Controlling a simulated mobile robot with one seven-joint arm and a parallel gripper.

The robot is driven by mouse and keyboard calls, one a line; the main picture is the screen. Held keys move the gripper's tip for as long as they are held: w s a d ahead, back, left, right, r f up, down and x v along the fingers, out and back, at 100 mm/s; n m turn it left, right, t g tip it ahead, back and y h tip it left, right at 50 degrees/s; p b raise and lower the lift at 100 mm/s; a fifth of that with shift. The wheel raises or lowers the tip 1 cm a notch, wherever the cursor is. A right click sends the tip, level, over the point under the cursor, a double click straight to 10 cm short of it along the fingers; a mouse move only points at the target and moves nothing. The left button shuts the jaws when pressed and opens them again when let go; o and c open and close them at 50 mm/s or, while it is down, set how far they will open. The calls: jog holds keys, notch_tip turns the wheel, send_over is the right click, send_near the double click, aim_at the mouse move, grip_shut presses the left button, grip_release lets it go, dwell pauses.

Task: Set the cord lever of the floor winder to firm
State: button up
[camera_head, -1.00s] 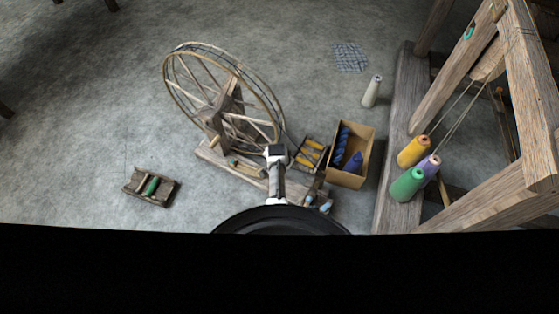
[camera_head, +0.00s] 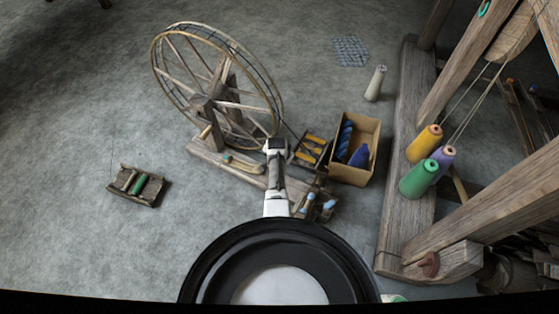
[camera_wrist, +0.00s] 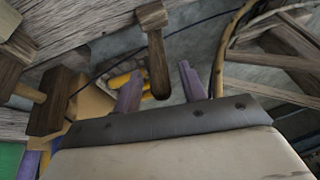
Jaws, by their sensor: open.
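The floor winder (camera_head: 231,166) stands on the grey floor, its large spoked wheel upright on a long wooden base. In the head view my gripper (camera_head: 275,146) is seen from above, over the right end of that base. In the wrist view my gripper (camera_wrist: 160,83) is open, its two purplish fingers apart. A short wooden bar with a square head (camera_wrist: 157,62) shows between and beyond the fingers. It looks like a lever, but I cannot tell whether it is the cord lever or whether the fingers touch it. My arm hides part of the base.
A cardboard box (camera_head: 369,178) with blue yarn and a tray with yellow bobbins (camera_head: 313,141) lie just right of the winder. The loom frame (camera_head: 405,150) bounds the right. A small bobbin tray (camera_head: 128,196) lies left on open floor.

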jog(key=shift+b+x, duration=0.8)
jog(key=shift+x, duration=0.2)
jog(key=shift+c, duration=0.4)
grip_shut()
